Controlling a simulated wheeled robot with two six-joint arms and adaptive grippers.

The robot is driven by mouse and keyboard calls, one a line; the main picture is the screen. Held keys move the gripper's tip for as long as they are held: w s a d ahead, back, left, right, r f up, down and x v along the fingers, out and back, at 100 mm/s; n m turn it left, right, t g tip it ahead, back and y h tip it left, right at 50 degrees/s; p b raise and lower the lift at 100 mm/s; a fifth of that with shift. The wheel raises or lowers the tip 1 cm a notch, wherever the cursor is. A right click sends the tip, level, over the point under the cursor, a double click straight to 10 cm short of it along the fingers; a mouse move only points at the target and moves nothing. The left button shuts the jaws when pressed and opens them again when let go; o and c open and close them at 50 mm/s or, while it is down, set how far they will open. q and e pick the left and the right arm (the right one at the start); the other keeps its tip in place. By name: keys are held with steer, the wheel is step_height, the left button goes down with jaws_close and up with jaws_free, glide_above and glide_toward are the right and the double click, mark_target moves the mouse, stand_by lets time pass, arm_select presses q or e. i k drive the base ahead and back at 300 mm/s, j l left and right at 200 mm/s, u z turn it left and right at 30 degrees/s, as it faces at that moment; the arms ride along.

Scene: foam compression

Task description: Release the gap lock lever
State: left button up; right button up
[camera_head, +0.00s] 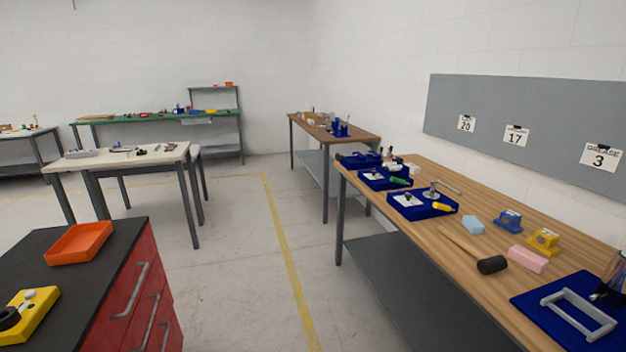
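I cannot make out a gap lock lever for certain in the head view. On the wooden bench (450,262) at right lie a pink block (527,259) and a light blue block (473,225). A small blue fixture (508,221) and a yellow fixture (543,241) stand behind them. A grey frame with bars (578,316) lies on a blue mat (533,303) at the bench's near right end. A dark object at the right picture edge is cut off and unclear. Neither of my grippers shows.
A black-headed mallet (491,265) lies near the bench's front edge. Blue trays (433,214) with small parts stand farther back. A red cabinet at lower left carries an orange tray (78,243) and a yellow device (30,309). Open floor (235,285) lies between cabinet and bench.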

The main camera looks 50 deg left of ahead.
mark_target(393, 179)
steer(key=u, duration=0.85)
